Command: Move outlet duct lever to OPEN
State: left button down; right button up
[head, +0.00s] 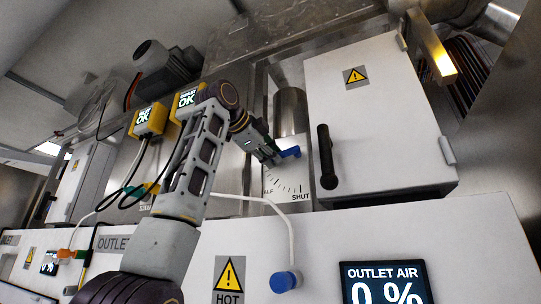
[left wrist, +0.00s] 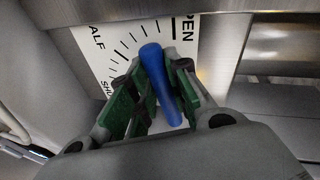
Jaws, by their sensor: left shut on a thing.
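The outlet duct lever has a blue handle (head: 290,152) on the metal duct, left of the white cabinet. My left gripper (head: 272,152) is at it, and in the left wrist view its green-padded fingers (left wrist: 153,105) are shut around the blue handle (left wrist: 155,68). The handle's rounded end sticks out between the fingers. Behind it is the white scale plate (head: 286,184), with SHUT and part of HALF readable in the head view. The plate (left wrist: 112,40) shows part of OPEN in the wrist view; the handle overlaps the ticks near that end. The pivot is hidden. My right gripper is out of view.
A white cabinet (head: 375,110) with a black handle (head: 327,157) stands close right of the lever. Below are a blue knob (head: 285,281) and an OUTLET AIR display (head: 386,284) reading 0 %. A HOT sign (head: 229,280) is on the front panel.

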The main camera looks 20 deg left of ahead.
pick_arm(q)
jog(key=shift+r+m+y, duration=0.5)
jog(key=shift+r+m, duration=0.05)
jog(key=shift+m, duration=0.25)
jog(key=c, duration=1.3)
grip_release()
jog(key=shift+c, duration=0.2)
jog(key=v, duration=1.2)
jog(key=shift+r, duration=0.1)
